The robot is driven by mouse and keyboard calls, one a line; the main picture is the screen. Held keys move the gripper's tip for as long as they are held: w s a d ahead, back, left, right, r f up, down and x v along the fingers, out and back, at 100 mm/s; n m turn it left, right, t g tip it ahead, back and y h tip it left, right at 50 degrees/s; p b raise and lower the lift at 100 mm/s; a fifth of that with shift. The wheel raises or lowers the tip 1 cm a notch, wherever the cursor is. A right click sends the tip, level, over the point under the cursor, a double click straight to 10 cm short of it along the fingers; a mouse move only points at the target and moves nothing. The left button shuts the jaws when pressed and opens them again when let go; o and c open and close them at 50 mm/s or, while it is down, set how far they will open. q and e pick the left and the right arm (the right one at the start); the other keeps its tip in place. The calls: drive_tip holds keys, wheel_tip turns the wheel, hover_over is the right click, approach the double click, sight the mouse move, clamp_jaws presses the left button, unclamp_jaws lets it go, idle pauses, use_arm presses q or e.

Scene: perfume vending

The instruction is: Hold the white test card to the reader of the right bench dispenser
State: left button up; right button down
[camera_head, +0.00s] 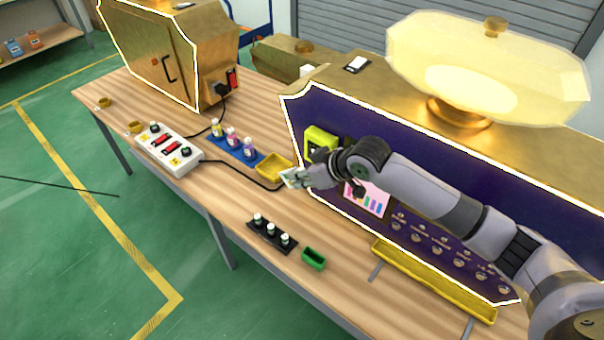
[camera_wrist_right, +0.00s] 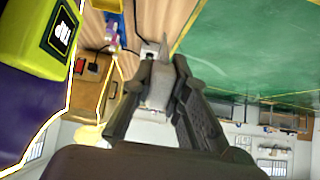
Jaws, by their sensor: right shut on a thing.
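The right bench dispenser (camera_head: 400,215) is a dark purple panel with gold trim. Its yellow-green reader (camera_head: 321,139) is on the left part of the panel. In the right wrist view the reader (camera_wrist_right: 42,40) is at upper left, with a black label reading "TAP". My right gripper (camera_head: 294,178) is shut on the white test card (camera_head: 287,177), below and a little left of the reader and apart from it. In the right wrist view the fingers (camera_wrist_right: 163,70) close on a thin pale edge, seemingly the card edge-on. My left gripper is in neither view.
A yellow tray (camera_head: 274,166) lies just left of my gripper. A blue rack of bottles (camera_head: 236,149), a white switch box (camera_head: 168,150), a black vial rack (camera_head: 271,236) and a green box (camera_head: 313,259) stand on the wooden bench. A long yellow trough (camera_head: 433,282) runs below the panel.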

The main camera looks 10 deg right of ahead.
drive_tip(key=w+d+b, duration=0.4)
drive_tip(key=w+d, duration=0.2)
drive_tip(key=d, duration=0.2)
drive_tip(key=shift+w, duration=0.2)
idle(1.5)
drive_tip(key=s+a+p, duration=0.4)
drive_tip(key=a+p, duration=0.1)
drive_tip(key=s+a+p, duration=0.2)
drive_tip(key=a, duration=0.1)
drive_tip(key=shift+s, duration=0.15)
drive_tip(key=shift+d, duration=0.1)
idle(0.6)
